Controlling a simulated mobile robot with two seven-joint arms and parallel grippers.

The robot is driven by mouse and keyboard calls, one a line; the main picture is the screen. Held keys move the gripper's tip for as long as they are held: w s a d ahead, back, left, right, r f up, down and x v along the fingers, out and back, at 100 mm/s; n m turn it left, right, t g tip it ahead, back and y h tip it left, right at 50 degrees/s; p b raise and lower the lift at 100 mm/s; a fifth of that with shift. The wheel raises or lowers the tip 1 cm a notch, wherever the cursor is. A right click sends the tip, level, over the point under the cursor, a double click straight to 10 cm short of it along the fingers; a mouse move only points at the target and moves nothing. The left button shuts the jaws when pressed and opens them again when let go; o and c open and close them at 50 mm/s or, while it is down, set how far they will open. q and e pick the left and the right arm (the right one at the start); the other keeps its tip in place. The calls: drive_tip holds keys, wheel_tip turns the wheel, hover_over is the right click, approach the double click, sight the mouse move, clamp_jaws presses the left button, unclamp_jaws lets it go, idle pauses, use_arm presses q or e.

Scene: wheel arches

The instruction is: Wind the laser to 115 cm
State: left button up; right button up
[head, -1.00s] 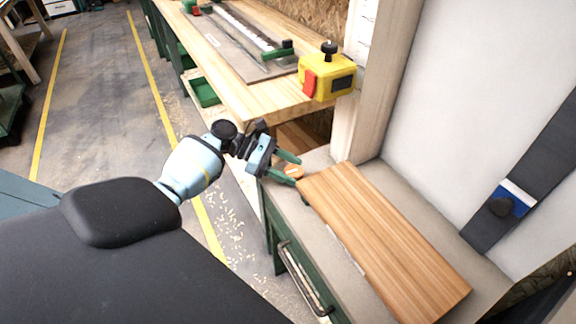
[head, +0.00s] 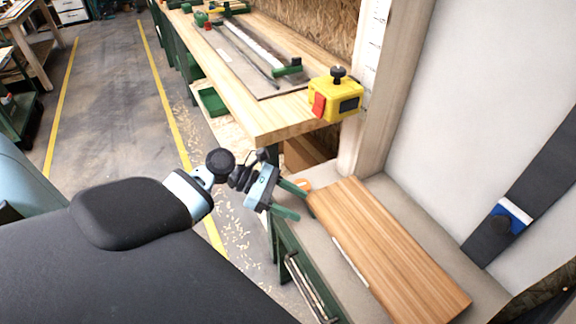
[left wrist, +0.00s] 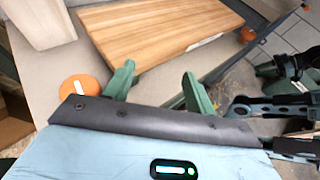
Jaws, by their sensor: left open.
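The laser looks to be the yellow box (head: 338,97) with a black knob on top, a red part on its left and a dark window. It sits against the wooden post at the workbench's right front corner. A white strip with marks (head: 377,40) runs up the post above it; its figures are too small to read. My left gripper (head: 303,202) is open and empty, below and left of the laser, beside the left end of a wooden board. Its two green fingers (left wrist: 158,85) are spread in the left wrist view.
The wooden board (head: 385,250) lies on a grey top over green drawers. An orange disc (head: 303,184) lies by the fingers. The workbench (head: 270,122) carries a grey plate with green clamps. A dark strap with a blue piece (head: 516,212) hangs on the white panel.

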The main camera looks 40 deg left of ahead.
use_arm(q)
drive_tip(key=s+d, duration=0.2)
drive_tip(key=s, duration=0.1)
drive_tip(key=s+d, duration=0.1)
drive_tip(key=s, duration=0.1)
drive_tip(key=shift+r+p, duration=0.25)
drive_tip(key=shift+p, duration=0.05)
